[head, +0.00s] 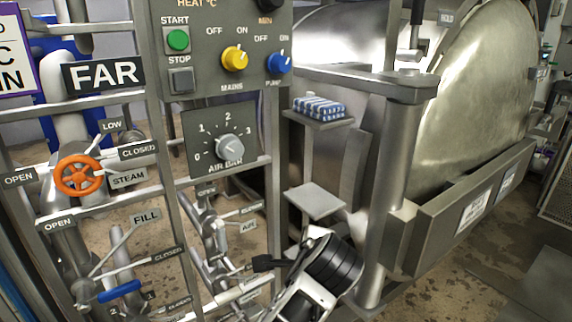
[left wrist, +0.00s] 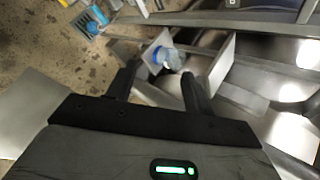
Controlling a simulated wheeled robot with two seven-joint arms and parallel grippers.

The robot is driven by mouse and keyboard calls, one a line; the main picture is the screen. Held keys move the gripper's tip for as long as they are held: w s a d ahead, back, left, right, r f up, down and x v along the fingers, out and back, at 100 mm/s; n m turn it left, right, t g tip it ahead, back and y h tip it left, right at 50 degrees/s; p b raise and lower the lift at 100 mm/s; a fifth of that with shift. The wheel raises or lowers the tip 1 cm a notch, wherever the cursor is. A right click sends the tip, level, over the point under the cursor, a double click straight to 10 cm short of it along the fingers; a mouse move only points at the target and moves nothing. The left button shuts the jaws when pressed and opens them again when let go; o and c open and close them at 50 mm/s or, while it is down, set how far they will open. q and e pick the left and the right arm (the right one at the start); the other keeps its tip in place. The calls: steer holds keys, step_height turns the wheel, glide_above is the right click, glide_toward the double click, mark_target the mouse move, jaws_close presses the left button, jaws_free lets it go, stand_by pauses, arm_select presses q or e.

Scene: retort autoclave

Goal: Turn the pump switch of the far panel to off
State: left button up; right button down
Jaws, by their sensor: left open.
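The far panel carries a black FAR sign (head: 103,74) at its left. The pump switch (head: 279,63) is a blue knob at the panel's upper right, under OFF and ON labels. Its white mark points up and right, toward ON. My left gripper (head: 268,263) is low in the head view, well below the pump switch and apart from it; only part of its black jaws shows there. In the left wrist view its two fingers (left wrist: 158,82) are apart, with a small blue and whitish object visible beyond the gap. My right gripper is not in view.
The yellow mains knob (head: 235,59) sits left of the pump switch, its mark toward ON. The air bar dial (head: 230,149) is below. A shelf with a blue striped cloth (head: 320,107) and the steel vessel (head: 455,95) stand right. Rails and an orange valve wheel (head: 79,175) are left.

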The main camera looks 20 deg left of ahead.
arm_select(q)
steer(key=w+d+r+m+t+y, duration=0.1)
steer(key=w+r+m+y, duration=0.1)
steer(key=r, duration=0.5)
steer(key=w+d+r+m+t+y, duration=0.1)
steer(key=w+d+r+m, duration=0.15)
steer(key=r, duration=0.45)
steer(key=m+y, duration=0.2)
steer(key=y, duration=0.5)
glide_toward(285, 65)
steer(key=shift+t, duration=0.4)
steer(key=p+x, duration=0.4)
steer(key=x, duration=0.4)
steer(key=shift+a, duration=0.3)
steer(key=shift+w+a+f+p, duration=0.15)
steer(key=shift+w+a+p, duration=0.25)
steer(key=shift+a, duration=0.1)
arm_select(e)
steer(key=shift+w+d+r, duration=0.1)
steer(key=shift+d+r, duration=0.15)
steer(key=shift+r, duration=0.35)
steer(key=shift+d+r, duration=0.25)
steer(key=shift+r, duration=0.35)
arm_select(q)
steer(key=c, duration=1)
